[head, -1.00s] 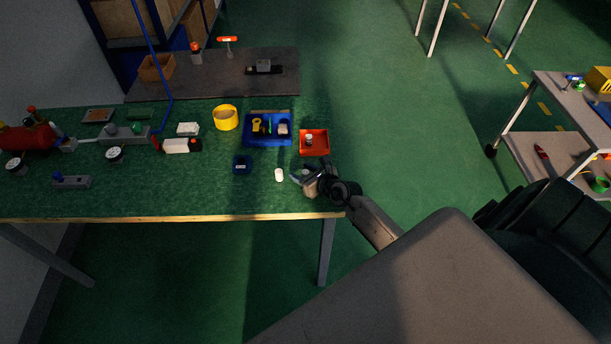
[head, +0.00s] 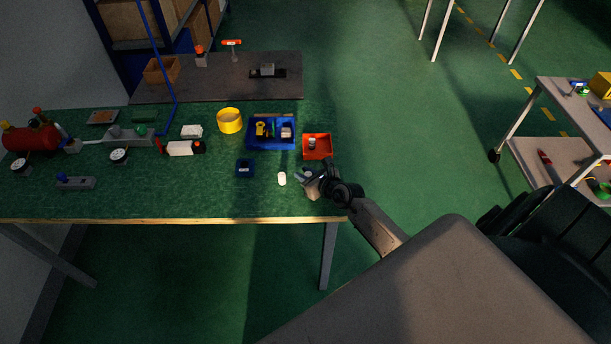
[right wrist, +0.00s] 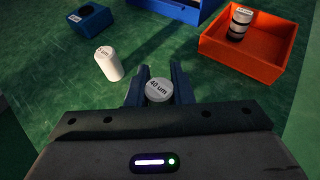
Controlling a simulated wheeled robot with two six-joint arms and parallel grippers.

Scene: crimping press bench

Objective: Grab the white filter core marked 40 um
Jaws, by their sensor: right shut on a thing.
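The white filter core marked 40 um (right wrist: 159,89) stands between the two fingers of my right gripper (right wrist: 159,86), which is shut on it. In the head view my right gripper (head: 307,178) is low over the front right of the green bench, and the core there is mostly hidden by the gripper. A second white core (right wrist: 109,64) stands to the left of the fingers, apart from them; its label is only partly legible and ends in "um". It also shows in the head view (head: 282,179). My left gripper is not in view.
A red-orange tray (head: 317,153) holding a dark and white cylinder stands just behind my right gripper. A small blue block (head: 245,168) and a blue tray (head: 252,145) of parts stand to the left. The bench's front edge (head: 180,221) is close.

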